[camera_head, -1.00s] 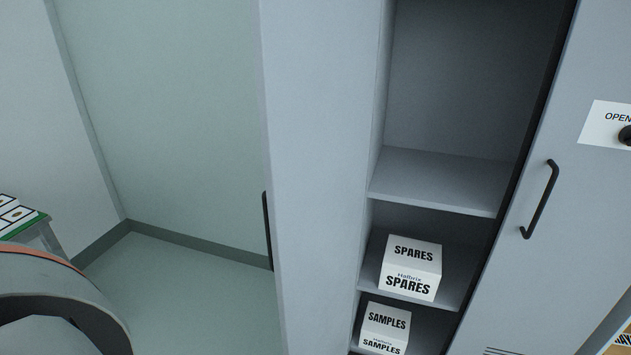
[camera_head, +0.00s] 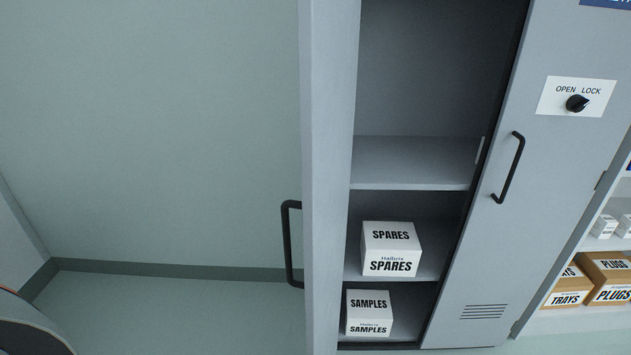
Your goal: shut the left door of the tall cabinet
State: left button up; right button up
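The tall grey cabinet stands in the middle and right of the view. Its left door (camera_head: 334,120) is swung open toward me and seen nearly edge-on, with a black bar handle (camera_head: 289,243) on its left-facing side. The right door (camera_head: 545,150) is closed, with its own black handle (camera_head: 510,168) and an OPEN/LOCK knob (camera_head: 577,103). Through the open left side, shelves (camera_head: 410,163) show a SPARES box (camera_head: 391,249) and a SAMPLES box (camera_head: 369,313) below it. Neither gripper is in view; a curved part of my arm shows at the lower left.
At the right, an open shelf unit holds cardboard boxes marked TRAYS (camera_head: 567,288) and PLUGS (camera_head: 608,280), with small white boxes (camera_head: 604,227) above. Bare floor (camera_head: 180,315) and a plain wall (camera_head: 150,130) lie left of the open door.

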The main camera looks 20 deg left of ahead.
aim_at(329, 30)
jog(key=j+z, duration=0.3)
jog(key=j, duration=1.25)
jog(key=k+j+z, duration=0.15)
jog(key=k, duration=0.2)
